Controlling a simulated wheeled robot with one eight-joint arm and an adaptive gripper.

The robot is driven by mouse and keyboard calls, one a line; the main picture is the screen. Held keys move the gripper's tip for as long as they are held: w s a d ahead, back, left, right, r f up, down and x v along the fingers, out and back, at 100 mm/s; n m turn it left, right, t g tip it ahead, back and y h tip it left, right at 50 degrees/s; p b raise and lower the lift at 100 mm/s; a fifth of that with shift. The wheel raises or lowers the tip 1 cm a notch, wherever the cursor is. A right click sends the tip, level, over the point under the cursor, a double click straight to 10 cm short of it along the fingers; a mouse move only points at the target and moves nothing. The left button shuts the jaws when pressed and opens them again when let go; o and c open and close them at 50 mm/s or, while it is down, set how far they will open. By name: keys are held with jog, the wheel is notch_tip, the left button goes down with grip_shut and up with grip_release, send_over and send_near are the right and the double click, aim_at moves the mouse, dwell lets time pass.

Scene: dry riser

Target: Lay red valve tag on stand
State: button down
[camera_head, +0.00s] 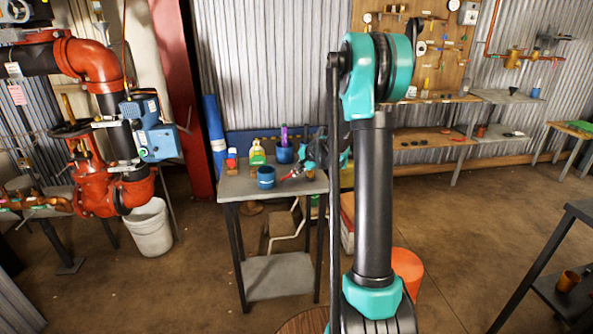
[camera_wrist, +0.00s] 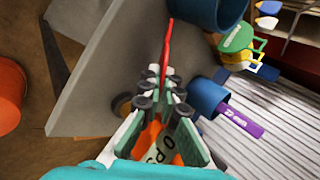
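The red valve tag shows as a thin red strip seen edge-on in the wrist view (camera_wrist: 168,45). Its near end lies between the fingertips of my gripper (camera_wrist: 163,82), which look closed on it. In the head view my gripper (camera_head: 308,166) is low over the right part of the small grey-topped stand (camera_head: 240,188), with a bit of red (camera_head: 290,174) at its tip. The stand's grey top also shows in the wrist view (camera_wrist: 100,85). I cannot tell whether the tag touches the top.
A blue cup (camera_head: 266,178) stands near the stand's front edge. An orange bucket (camera_head: 407,268) is on the floor to the right.

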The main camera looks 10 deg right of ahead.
jog(key=c, duration=2.3)
grip_release()
jog(key=o, duration=0.7)
jog(key=shift+c, duration=0.2)
jog(key=v, duration=0.7)
jog(key=s+f+n+g+h, duration=0.1)
jog(key=s+f+n, duration=0.2)
jog(key=s, duration=0.9)
jog(key=s+f+n+g+h, duration=0.1)
jog(key=s+f+n, duration=0.2)
jog(key=s, duration=0.9)
jog(key=s+f+n+h, duration=0.2)
jog(key=s+n, duration=0.4)
jog(key=s, duration=0.7)
jog(key=shift+f+g, duration=0.4)
jog(key=shift+f, duration=0.15)
